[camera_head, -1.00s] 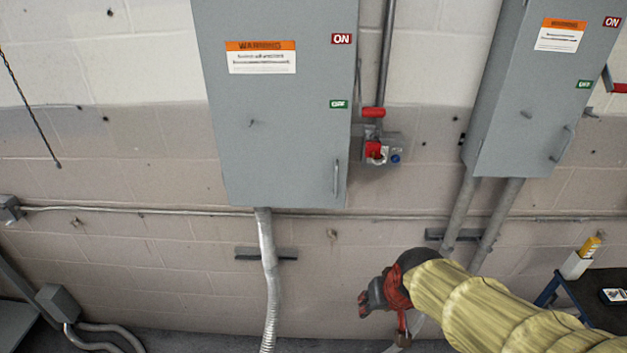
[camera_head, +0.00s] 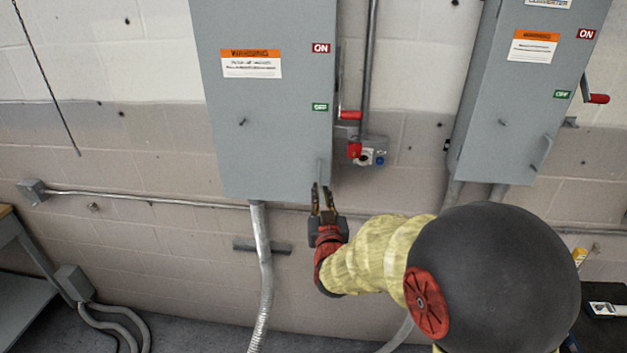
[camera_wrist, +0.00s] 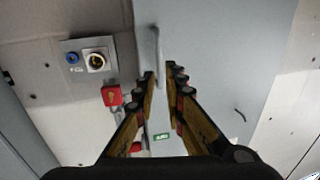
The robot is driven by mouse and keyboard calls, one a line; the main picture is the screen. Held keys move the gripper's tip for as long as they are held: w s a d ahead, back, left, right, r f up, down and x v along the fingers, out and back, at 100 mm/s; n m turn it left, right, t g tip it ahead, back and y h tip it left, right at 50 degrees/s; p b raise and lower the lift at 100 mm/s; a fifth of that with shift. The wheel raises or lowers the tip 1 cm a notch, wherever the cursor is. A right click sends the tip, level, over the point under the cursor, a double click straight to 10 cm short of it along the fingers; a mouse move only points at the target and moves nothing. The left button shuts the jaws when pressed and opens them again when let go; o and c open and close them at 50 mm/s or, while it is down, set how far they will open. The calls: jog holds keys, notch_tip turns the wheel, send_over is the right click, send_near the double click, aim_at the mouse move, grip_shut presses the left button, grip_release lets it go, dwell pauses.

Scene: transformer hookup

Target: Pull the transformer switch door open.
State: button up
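The grey transformer switch door (camera_head: 265,130) is the front of the left wall cabinet and looks shut. Its slim vertical handle (camera_head: 320,170) is at the lower right corner. The handle also shows in the wrist view (camera_wrist: 154,42), where the door (camera_wrist: 225,60) appears upside down. My gripper (camera_head: 321,187) is at the handle's lower end in the head view. In the wrist view my gripper (camera_wrist: 160,72) is open, with a fingertip on each side of the handle's near end. I cannot tell whether either finger touches it.
A red lever (camera_head: 350,115) and a socket box (camera_head: 372,157) with a red part are just right of the door. A second grey cabinet (camera_head: 510,100) hangs further right. A flexible conduit (camera_head: 264,260) drops below the left cabinet, and a wall pipe (camera_head: 150,199) runs left.

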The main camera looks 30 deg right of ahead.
aim_at(319, 179)
jog(key=x, duration=0.7)
jog(key=shift+w+d, duration=0.2)
jog(key=shift+w, duration=0.1)
jog(key=shift+r, duration=0.1)
grip_shut()
jog(key=shift+s+a, duration=0.1)
jog(key=shift+a, duration=0.05)
dwell(0.4)
